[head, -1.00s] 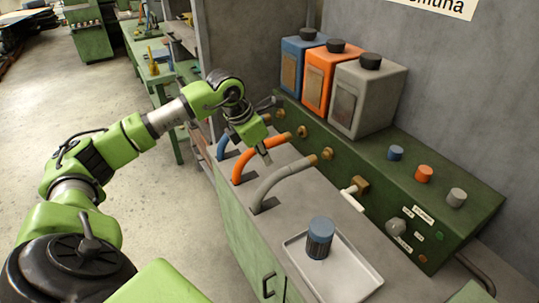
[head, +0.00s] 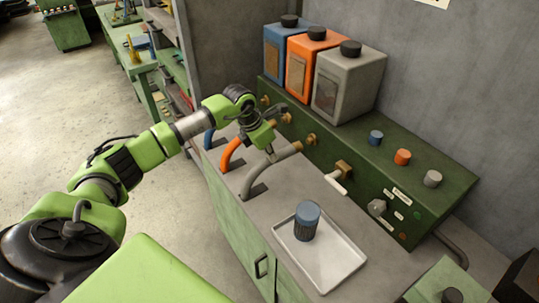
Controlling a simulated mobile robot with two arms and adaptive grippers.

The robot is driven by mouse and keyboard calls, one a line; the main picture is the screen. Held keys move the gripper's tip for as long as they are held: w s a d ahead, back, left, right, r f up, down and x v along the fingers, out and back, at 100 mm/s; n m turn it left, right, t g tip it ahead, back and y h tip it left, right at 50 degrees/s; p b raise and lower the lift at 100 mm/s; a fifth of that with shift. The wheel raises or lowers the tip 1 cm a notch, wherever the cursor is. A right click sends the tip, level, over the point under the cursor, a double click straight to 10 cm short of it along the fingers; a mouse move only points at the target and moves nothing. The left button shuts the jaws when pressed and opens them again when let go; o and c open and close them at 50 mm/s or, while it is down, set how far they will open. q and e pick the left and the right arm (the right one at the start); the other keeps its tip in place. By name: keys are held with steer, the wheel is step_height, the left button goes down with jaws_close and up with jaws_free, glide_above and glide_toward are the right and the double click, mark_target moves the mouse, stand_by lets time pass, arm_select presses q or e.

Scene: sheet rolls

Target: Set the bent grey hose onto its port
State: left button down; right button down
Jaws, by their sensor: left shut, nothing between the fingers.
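The bent grey hose (head: 250,178) rises from a slot in the grey bench top and curves right to a brass-coloured end. That end lies close to its brass port (head: 311,140) on the green console; a small gap seems to show between them. My left gripper (head: 272,157) is shut and empty, pointing down, with its fingertips overlapping the upper bend of the grey hose in the picture. I cannot tell whether they touch it. My right gripper is not in view.
An orange hose (head: 228,152) and a mostly hidden blue hose (head: 208,139) stand to the left. A white-handled valve (head: 339,180) juts out to the right. A white tray (head: 348,262) holds a blue-topped dark cylinder (head: 306,221). Coloured canisters (head: 346,84) stand on the console (head: 352,165).

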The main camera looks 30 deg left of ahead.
mark_target(287, 154)
arm_select(q)
steer(key=shift+w+d+f+b, duration=0.1)
steer(key=shift+w+d+b, duration=0.1)
steer(key=shift+w+b, duration=0.15)
steer(key=w+b, duration=0.1)
steer(key=w+d+b, duration=0.1)
steer(key=w+b, duration=0.1)
steer(key=w, duration=0.1)
steer(key=shift+d, duration=0.35)
steer(key=shift+w+d, duration=0.1)
steer(key=shift+w, duration=0.15)
steer(key=shift+s, duration=0.1)
